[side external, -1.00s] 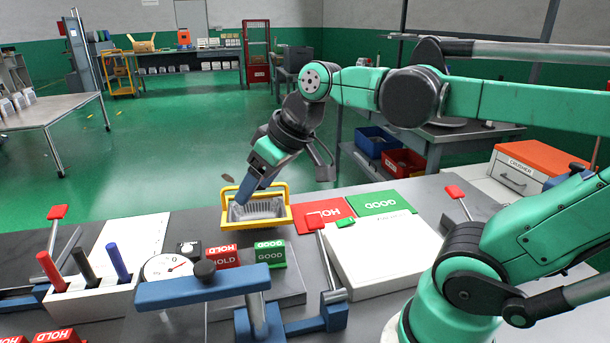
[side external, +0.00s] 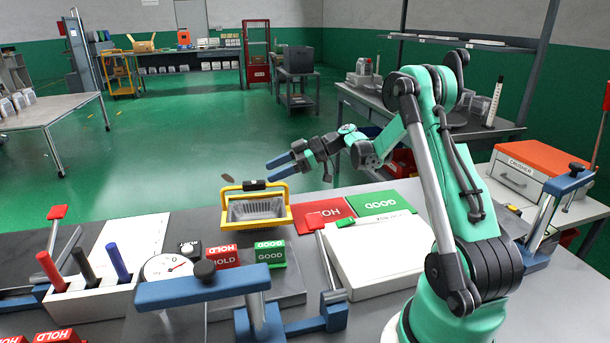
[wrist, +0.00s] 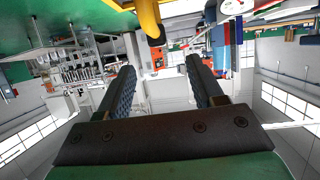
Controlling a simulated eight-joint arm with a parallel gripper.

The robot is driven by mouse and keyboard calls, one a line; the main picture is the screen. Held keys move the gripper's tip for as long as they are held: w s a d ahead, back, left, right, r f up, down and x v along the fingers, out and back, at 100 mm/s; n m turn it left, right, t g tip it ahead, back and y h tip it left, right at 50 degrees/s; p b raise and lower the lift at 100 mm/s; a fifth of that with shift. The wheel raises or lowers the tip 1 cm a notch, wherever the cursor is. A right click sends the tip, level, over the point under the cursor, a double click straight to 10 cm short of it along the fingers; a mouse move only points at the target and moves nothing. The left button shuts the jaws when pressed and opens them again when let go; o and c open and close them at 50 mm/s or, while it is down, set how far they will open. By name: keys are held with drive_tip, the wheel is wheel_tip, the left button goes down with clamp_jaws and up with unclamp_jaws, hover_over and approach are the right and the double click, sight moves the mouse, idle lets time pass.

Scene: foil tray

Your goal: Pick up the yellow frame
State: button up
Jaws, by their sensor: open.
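The yellow frame (side external: 256,223) stands upright around a silver foil tray (side external: 257,209) on the grey work surface in the side external view. Its raised handle has a dark grip in the middle. My gripper (side external: 271,169) is open, above and to the right of the frame, with blue fingers pointing left. It is apart from the frame and nothing shows between its fingers. In the wrist view both dark blue fingers (wrist: 162,78) are spread, and a yellow piece (wrist: 148,16), which looks like part of the frame, shows at the top edge.
Red HOLD (side external: 322,214) and green GOOD (side external: 378,201) sheets lie right of the frame. A white box (side external: 380,252) is nearer. HOLD (side external: 222,256) and GOOD (side external: 270,253) blocks, a dial gauge (side external: 167,267) and a blue clamp (side external: 202,287) stand in front.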

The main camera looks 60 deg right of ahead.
sight(256, 181)
drive_tip(key=shift+w+a+f, duration=0.15)
drive_tip(key=shift+f, duration=0.3)
drive_tip(key=shift+x, duration=2.65)
clamp_jaws()
